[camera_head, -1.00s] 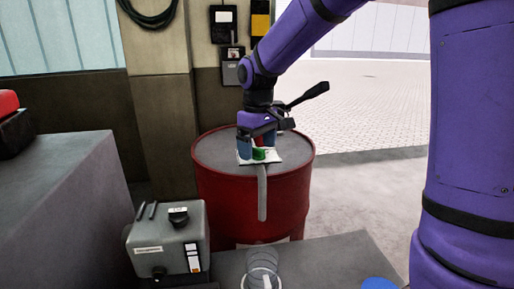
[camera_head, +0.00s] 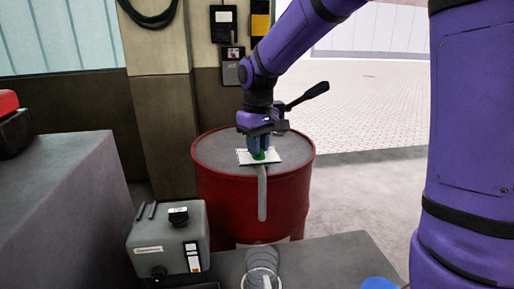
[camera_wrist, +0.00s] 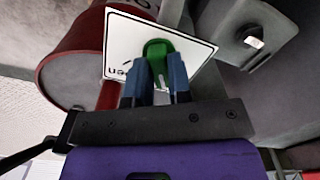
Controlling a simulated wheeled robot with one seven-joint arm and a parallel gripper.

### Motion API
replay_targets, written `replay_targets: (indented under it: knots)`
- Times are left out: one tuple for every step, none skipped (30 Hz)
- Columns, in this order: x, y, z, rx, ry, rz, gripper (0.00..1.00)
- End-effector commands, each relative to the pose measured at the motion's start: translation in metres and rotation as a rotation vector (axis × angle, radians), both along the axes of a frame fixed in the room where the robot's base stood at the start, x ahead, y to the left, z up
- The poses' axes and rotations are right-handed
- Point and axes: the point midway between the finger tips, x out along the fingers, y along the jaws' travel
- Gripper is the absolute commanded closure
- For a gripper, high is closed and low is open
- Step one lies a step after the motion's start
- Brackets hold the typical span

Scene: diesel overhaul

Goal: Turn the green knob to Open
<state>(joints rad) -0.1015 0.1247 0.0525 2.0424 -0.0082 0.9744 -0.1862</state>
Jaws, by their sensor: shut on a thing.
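The green knob (camera_head: 259,156) sits on a white plate (camera_head: 243,158) over the top of a red drum (camera_head: 225,205). In the wrist view the green knob (camera_wrist: 158,47) stands on the white plate (camera_wrist: 117,40), which carries dark lettering ending in "en", partly hidden by a finger. My gripper (camera_head: 259,149) points down at the plate, its blue fingers closed together on the knob. In the wrist view my gripper (camera_wrist: 157,70) has one finger on each side of the knob. The knob's lower part is hidden between the fingers, and I cannot read its setting.
A grey pipe (camera_head: 263,200) runs down from the plate in front of the drum. A grey box (camera_head: 168,240) with a black dial stands at front left. A clear ringed object (camera_head: 262,262) and a blue disc (camera_head: 380,284) are on the front bench. Open floor lies to the right.

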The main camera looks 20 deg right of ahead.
Motion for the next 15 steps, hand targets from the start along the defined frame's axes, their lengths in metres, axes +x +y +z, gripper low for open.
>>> replay_targets:
  knots:
    - [-0.0003, 0.0, 0.0, 0.0, 0.0, -0.056, 0.89]
    - [-0.0004, -0.0001, 0.0, 0.0, 0.0, -0.093, 0.89]
    - [-0.0004, -0.0005, 0.0, 0.0, 0.0, -0.141, 0.89]
    - [-0.0004, -0.0006, 0.0, 0.0, 0.0, -0.177, 0.89]
    - [-0.0005, -0.0008, 0.0, 0.0, 0.0, -0.213, 0.89]
    - [-0.0006, -0.001, 0.0, 0.0, 0.001, -0.261, 0.89]
    - [-0.0006, -0.0011, 0.0, 0.0, 0.001, -0.296, 0.89]
    - [-0.0006, -0.0012, 0.0, 0.0, 0.001, -0.332, 0.89]
    - [-0.0008, -0.0013, -0.0001, 0.0, 0.001, -0.38, 0.89]
    - [-0.0009, -0.0015, -0.0001, 0.0, 0.001, -0.415, 0.89]
    - [-0.0008, -0.0016, -0.0001, 0.0, 0.001, -0.451, 0.89]
    - [-0.001, -0.0017, -0.0001, 0.0, 0.001, -0.499, 0.89]
    - [-0.001, -0.0019, -0.0001, 0.0, 0.001, -0.535, 0.89]
    - [-0.0011, -0.002, -0.0001, 0.0, 0.001, -0.57, 0.89]
    - [-0.0012, -0.0021, -0.0001, -0.001, 0.002, -0.617, 0.89]
